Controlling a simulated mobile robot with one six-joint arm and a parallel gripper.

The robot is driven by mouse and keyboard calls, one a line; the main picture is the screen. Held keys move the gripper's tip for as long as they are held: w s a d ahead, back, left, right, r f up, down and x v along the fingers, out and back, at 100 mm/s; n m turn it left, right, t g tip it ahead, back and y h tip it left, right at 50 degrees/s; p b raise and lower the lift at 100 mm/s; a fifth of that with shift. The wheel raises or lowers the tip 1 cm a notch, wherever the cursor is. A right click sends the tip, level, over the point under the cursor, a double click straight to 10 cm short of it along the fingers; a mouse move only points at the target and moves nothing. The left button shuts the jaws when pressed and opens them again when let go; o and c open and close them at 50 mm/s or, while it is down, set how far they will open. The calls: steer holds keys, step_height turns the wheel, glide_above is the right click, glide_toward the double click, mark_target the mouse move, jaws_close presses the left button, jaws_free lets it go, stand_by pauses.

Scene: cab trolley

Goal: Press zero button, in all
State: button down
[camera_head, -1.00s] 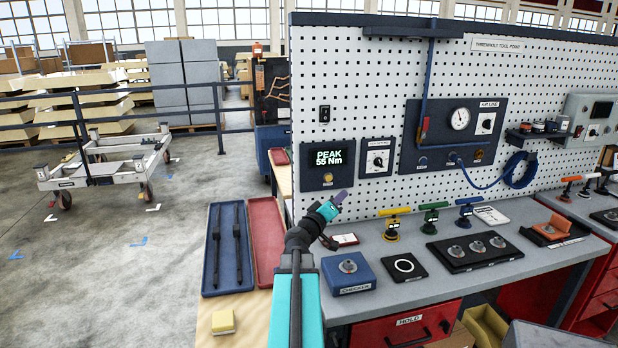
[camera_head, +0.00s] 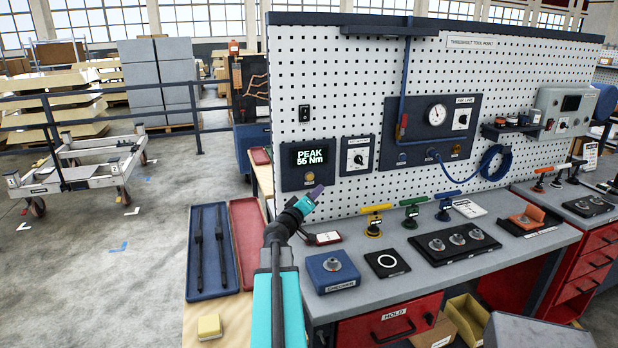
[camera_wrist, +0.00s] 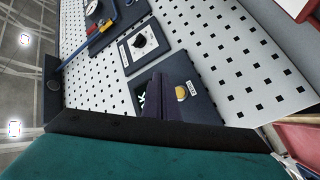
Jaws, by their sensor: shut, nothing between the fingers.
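The dark display box (camera_head: 308,163) hangs on the pegboard and reads "PEAK 55 Nm" in green-white. A small yellow button (camera_head: 309,177) sits on its lower face. In the wrist view the yellow button (camera_wrist: 181,92) shows beside my fingers, with a small label next to it that I cannot read. My gripper (camera_head: 317,191) is shut and empty, its purple-grey fingertips just below and right of the button in the head view. In the wrist view my shut gripper (camera_wrist: 172,72) partly hides the display. I cannot tell whether the fingertips touch the box.
A dial panel (camera_head: 357,156) is right of the display box. Below on the bench stand a blue checker block (camera_head: 332,272), a black pad with a white ring (camera_head: 387,263) and yellow, green and blue handled tools. A blue tray (camera_head: 210,283) lies left.

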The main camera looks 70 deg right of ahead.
mark_target(310, 177)
steer(key=shift+w+d, duration=1)
steer(key=shift+d, duration=0.25)
steer(key=shift+w+d, duration=1)
steer(key=shift+d, duration=0.25)
steer(key=shift+w+d+f+b, duration=0.1)
steer(key=shift+w+d+b, duration=0.1)
steer(key=shift+b, duration=0.2)
steer(key=shift+w+d+b, duration=0.4)
steer(key=shift+d+b, duration=0.1)
steer(key=shift+b, duration=0.25)
stand_by(1.5)
stand_by(0.4)
steer(key=shift+s+a+b, duration=0.6)
steer(key=shift+a+b, duration=0.1)
steer(key=shift+a, duration=0.1)
